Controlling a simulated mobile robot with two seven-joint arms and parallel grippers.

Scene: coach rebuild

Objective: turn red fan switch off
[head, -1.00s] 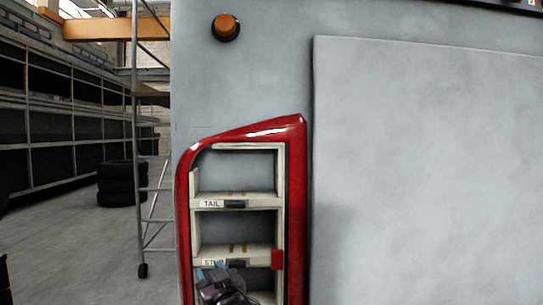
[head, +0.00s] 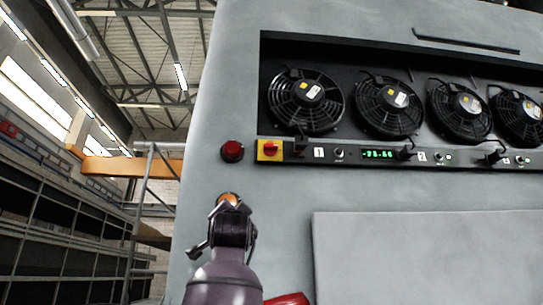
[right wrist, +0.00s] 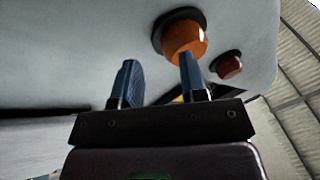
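The red fan switch (head: 269,148) is a red knob on a yellow square plate, at the left end of the control strip under the fans in the head view. Its exact turn is too small to tell. My right gripper (head: 221,245) is below and left of it, apart from it, in front of the orange lamp (head: 229,199). In the right wrist view the right gripper (right wrist: 157,82) has its two dark fingers spread with nothing between them. The orange lamp (right wrist: 184,37) shows just beyond the right-hand finger. My left gripper is not in view.
A red lamp (head: 232,151) sits left of the switch and also shows in the right wrist view (right wrist: 229,66). The control strip (head: 450,158) carries a green display (head: 378,154) and small knobs. Several black fans (head: 306,101) sit above. A raised panel (head: 430,255) lies below right.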

